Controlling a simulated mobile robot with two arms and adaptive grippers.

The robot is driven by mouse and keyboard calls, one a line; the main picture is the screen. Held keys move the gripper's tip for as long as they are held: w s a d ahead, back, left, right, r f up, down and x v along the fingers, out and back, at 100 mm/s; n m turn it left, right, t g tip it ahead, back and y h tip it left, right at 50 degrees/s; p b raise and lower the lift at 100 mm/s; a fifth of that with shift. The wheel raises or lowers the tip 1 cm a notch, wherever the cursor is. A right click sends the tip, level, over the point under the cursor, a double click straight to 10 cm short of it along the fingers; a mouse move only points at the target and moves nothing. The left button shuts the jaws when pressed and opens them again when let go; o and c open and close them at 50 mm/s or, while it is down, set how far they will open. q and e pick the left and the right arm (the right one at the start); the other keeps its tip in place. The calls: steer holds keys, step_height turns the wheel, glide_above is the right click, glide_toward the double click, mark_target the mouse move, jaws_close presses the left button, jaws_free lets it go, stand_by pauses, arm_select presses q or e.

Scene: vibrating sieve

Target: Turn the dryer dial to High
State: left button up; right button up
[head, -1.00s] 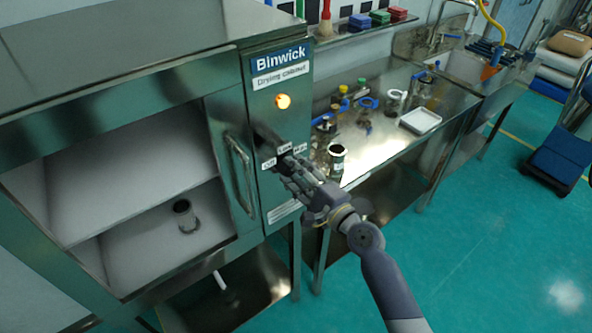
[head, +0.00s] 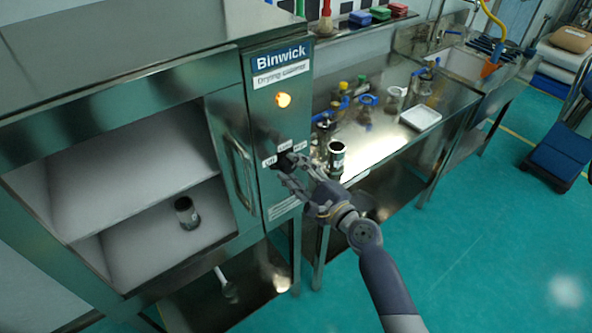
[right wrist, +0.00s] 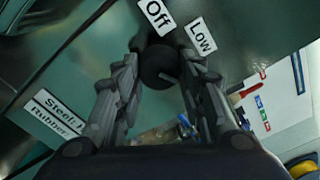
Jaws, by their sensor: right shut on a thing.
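In the right wrist view the round black dial (right wrist: 158,66) lies between my two fingers, close to the Off label (right wrist: 157,15) and the Low label (right wrist: 200,36). My right gripper (right wrist: 160,80) is shut on the dial. I cannot tell which label the dial points to. My left gripper is not in view.
The cabinet is open, with a dark metal cup (head: 187,213) on its lower shelf and a door handle (head: 240,172) left of the dial. A metal bench (head: 455,115) to the right holds another cup (head: 336,160), several bottles and a white tray (head: 420,117).

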steer(key=o, duration=1)
steer(key=shift+s+d+f, duration=0.1)
steer(key=shift+s+d, duration=0.1)
steer(key=v, duration=1.1)
steer(key=shift+s+d, duration=0.1)
steer(key=shift+s, duration=0.1)
